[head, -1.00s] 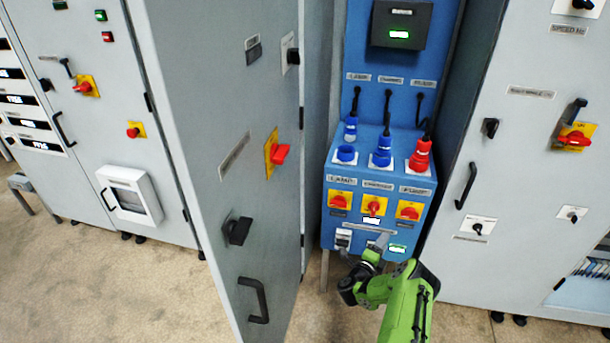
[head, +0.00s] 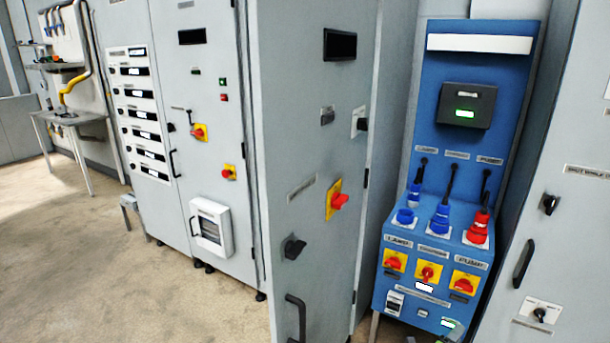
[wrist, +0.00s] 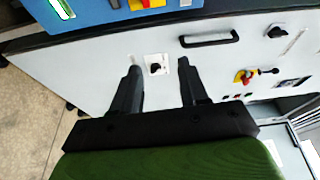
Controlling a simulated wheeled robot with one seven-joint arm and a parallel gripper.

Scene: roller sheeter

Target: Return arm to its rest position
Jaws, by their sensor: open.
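My gripper (wrist: 160,88) shows in the wrist view with its two black fingers apart and nothing between them. Behind the fingers is a light grey cabinet front (wrist: 225,62) with a black handle and a small rotary switch. The fingers appear apart from it, though the exact gap cannot be told.
The blue panel (head: 405,262) carries blue and red plugs and red-yellow switches. Grey cabinets (head: 312,240) stand on both sides, with protruding handles. Open floor (head: 170,300) lies at the lower left, and a table (head: 75,118) stands at the far left.

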